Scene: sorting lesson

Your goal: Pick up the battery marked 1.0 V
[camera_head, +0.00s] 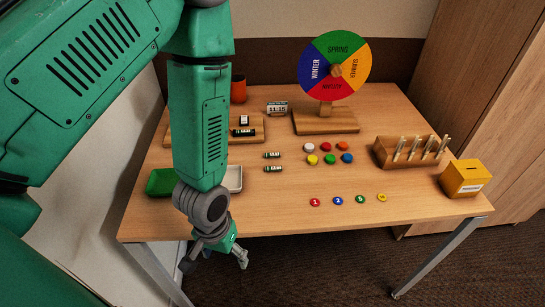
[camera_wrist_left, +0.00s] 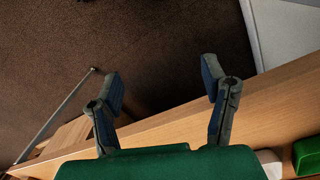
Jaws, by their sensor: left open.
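Two small dark-and-white batteries lie on the table, one at the upper spot (camera_head: 272,154) and one just below it (camera_head: 273,169). Another battery (camera_head: 243,132) lies on the wooden board (camera_head: 260,123) at the back left. Their voltage marks are too small to read, so I cannot tell which is 1.0 V. My left gripper (camera_head: 214,262) is open and empty, off the table's front edge, in front and left of the batteries. Its two spread fingers also show in the left wrist view (camera_wrist_left: 161,85), with floor and table edge beyond. My right gripper is not in view.
A green tray (camera_head: 161,182) and a white tray (camera_head: 235,179) sit at the left front, partly behind my arm. Colour caps (camera_head: 328,159), numbered discs (camera_head: 338,200), a season wheel (camera_head: 335,65), a wooden rack (camera_head: 385,154) and a yellow box (camera_head: 465,179) stand right.

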